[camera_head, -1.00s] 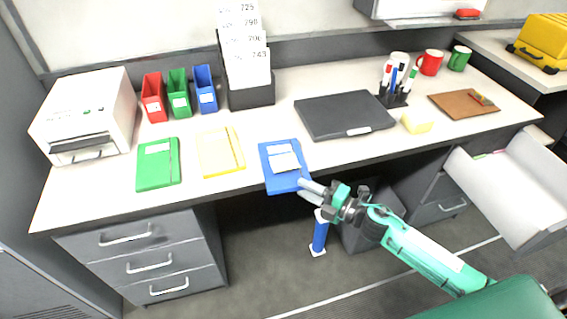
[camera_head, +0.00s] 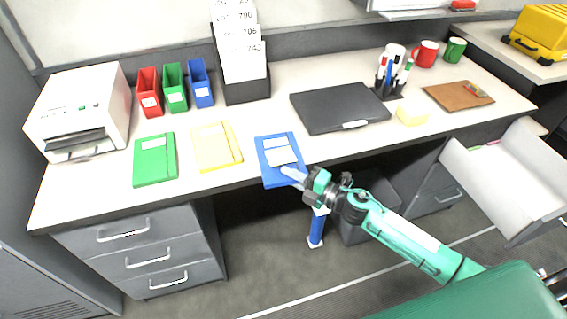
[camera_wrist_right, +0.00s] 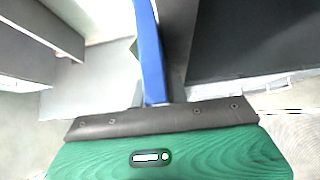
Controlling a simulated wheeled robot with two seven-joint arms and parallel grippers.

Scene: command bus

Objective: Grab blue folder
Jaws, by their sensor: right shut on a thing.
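The blue folder (camera_head: 276,153) lies at the front edge of the desk in the head view, with white labels on its cover. My right gripper (camera_head: 296,176) is shut on the folder's near right corner. In the right wrist view the folder (camera_wrist_right: 149,50) shows edge-on as a narrow blue strip reaching up from the gripper. The fingertips are hard to make out there. My left gripper is not in view.
A yellow folder (camera_head: 217,146) and a green folder (camera_head: 154,159) lie to the left. A closed black laptop (camera_head: 340,106) lies to the right. Red, green and blue file holders stand behind. A grey drawer unit (camera_head: 150,245) is under the desk's left side.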

